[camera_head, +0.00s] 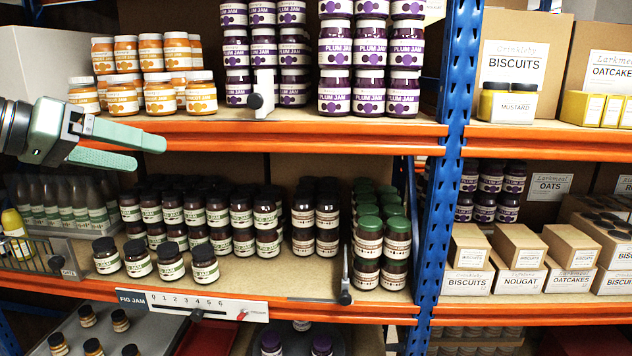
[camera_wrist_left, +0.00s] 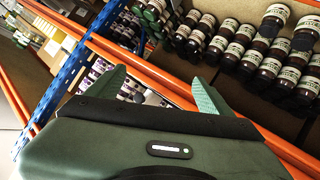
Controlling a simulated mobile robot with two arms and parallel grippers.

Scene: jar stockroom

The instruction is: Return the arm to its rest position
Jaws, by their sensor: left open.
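My left gripper (camera_head: 135,148) comes in from the left in the head view, in front of the upper orange shelf beam. Its two pale green fingers are apart and nothing is between them. In the left wrist view the open fingers (camera_wrist_left: 160,88) point toward an orange beam and the jars beyond it. My right gripper is in neither view.
Orange jam jars (camera_head: 155,75) and stacked plum jam jars (camera_head: 370,65) stand on the upper shelf. Dark fig jam jars (camera_head: 205,265) fill the shelf below, beside green-lidded jars (camera_head: 397,245). A blue upright (camera_head: 445,170) separates them from biscuit boxes (camera_head: 467,273).

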